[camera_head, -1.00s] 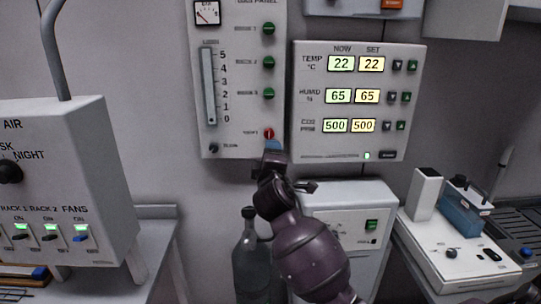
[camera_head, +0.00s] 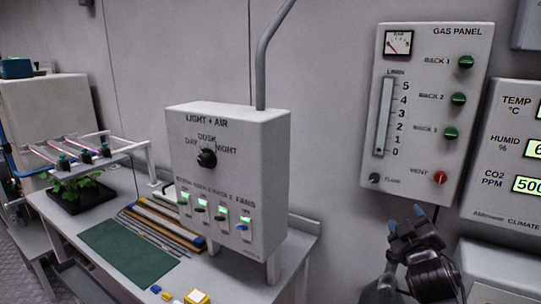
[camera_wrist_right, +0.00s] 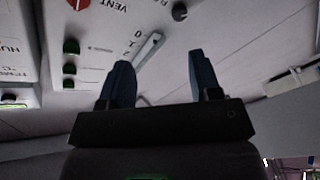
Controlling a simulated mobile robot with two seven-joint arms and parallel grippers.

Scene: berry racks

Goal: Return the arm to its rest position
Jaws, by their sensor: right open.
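My right gripper (camera_head: 405,217) is at the lower right in the head view, below the gas panel (camera_head: 416,172) and apart from it. In the right wrist view its two blue fingers (camera_wrist_right: 160,82) stand wide apart with nothing between them. The gas panel's red vent knob (camera_head: 440,178) is above and right of the fingers in the head view. In the wrist view the panel (camera_wrist_right: 110,48) shows upside down beyond the fingers. My right forearm is mostly cut off by the lower edge. My left gripper is not in view.
A light and air box (camera_head: 225,155) stands on legs on the bench, left of my gripper. A green mat (camera_head: 125,250), a plant tray (camera_head: 82,197) and small yellow and blue pieces lie on the bench. The climate panel (camera_head: 488,205) is at the right edge.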

